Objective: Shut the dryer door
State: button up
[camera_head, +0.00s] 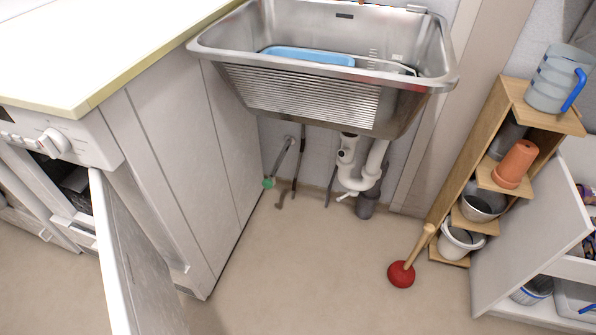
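The dryer (75,142), a white appliance with a round knob on its front panel, stands at the left under the counter. Its door (135,265) is a white panel that stands open, swung out toward the viewer. The door's lower part is cut off by the bottom edge of the picture. A dark opening shows behind the door's upper left edge. My gripper is not in view, and nothing of my arm shows near the door.
A steel washtub (310,95) with a blue item (308,56) inside hangs over pipes. A red plunger (402,272) stands on the floor. A wooden shelf (480,150) and an open white cabinet door (525,230) are at right. The middle floor is clear.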

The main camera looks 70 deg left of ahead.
aim_at(143, 299)
jog(key=i+u, duration=0.1)
jog(key=u, duration=0.35)
jog(key=i+u, duration=0.1)
jog(key=u, duration=0.35)
jog(key=i+l+u, duration=0.1)
jog(key=u, duration=0.4)
jog(key=l+u, duration=0.1)
jog(key=u, duration=0.35)
jog(key=i+l+u, duration=0.1)
jog(key=u, duration=2.2)
jog(key=k+l, duration=0.35)
jog(key=l, duration=0.15)
